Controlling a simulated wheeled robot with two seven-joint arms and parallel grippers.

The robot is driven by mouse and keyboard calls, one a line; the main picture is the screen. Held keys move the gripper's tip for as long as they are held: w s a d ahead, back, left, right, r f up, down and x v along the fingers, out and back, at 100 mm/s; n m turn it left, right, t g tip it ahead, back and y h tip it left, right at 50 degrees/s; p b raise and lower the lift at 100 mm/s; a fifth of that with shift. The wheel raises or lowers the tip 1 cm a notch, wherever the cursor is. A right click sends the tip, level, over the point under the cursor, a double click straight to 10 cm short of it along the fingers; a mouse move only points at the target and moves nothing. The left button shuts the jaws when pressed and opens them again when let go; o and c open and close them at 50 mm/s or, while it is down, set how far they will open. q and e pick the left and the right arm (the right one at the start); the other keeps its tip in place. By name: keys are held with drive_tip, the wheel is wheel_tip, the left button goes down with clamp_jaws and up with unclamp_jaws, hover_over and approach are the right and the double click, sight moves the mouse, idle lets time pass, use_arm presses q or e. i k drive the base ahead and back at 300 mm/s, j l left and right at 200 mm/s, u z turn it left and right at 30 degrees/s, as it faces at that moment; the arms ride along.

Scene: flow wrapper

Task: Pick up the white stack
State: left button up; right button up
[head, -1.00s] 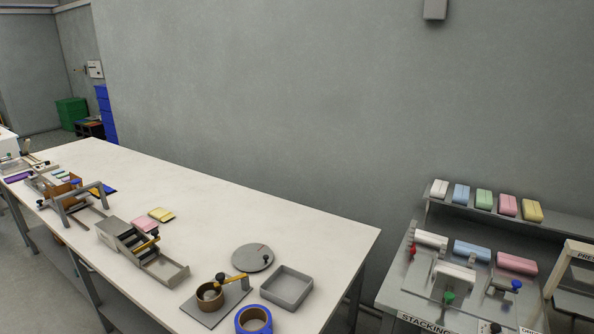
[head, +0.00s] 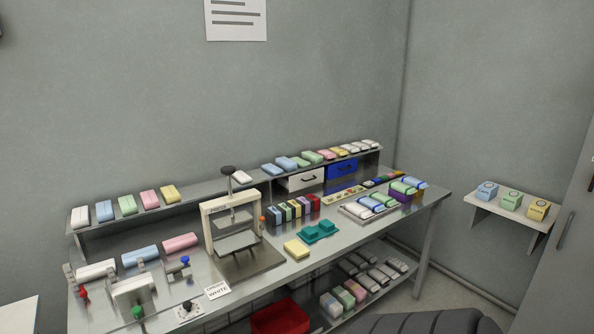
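Several white pieces could be the white stack, and I cannot tell which it is. A long white block (head: 96,270) lies at the left end of the steel bench (head: 205,291), beside pale blue (head: 140,255) and pink (head: 181,243) blocks. A white pack (head: 80,217) stands at the left end of the raised back shelf. Another white pack (head: 241,176) lies near the shelf's middle. A small sign (head: 217,290) reading "WHITE" stands at the bench's front edge. Neither of my grippers is in view.
A white-framed press (head: 205,210) stands mid-bench. Teal (head: 318,232) and yellow (head: 296,249) pieces lie right of it. Red and green knobs stick out at the front left. A red bin (head: 280,318) is below. A wall shelf (head: 507,212) holds boxes at right.

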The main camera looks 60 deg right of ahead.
sight(243, 178)
drive_tip(key=z, duration=1.8)
